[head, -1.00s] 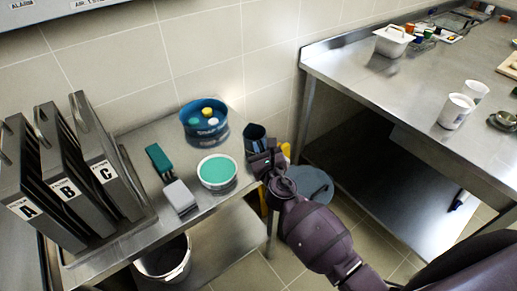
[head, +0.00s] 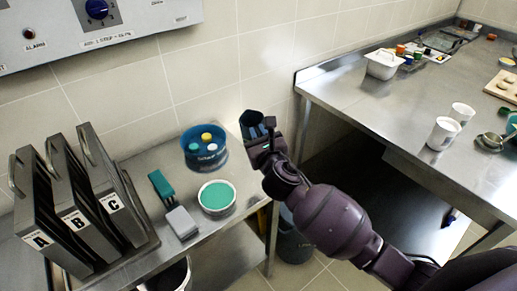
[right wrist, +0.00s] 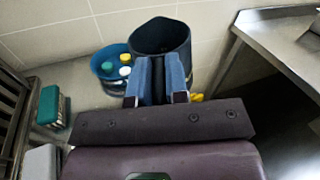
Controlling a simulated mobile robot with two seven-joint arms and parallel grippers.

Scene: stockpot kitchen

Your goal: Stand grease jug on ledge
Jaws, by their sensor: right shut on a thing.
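A dark navy open-topped jug (head: 252,121) is held by my right gripper (head: 262,146), beside the right end of the low steel ledge (head: 145,222). It looks roughly upright and raised higher than the blue tub (head: 192,158). The right wrist view shows the jug (right wrist: 160,36) from behind my fingers (right wrist: 158,80), its open top visible and its lower part hidden by them. My right gripper is shut on the jug. My left gripper is not in view.
A bin (head: 292,242) stands on the floor. The larger steel table (head: 375,110) is at right.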

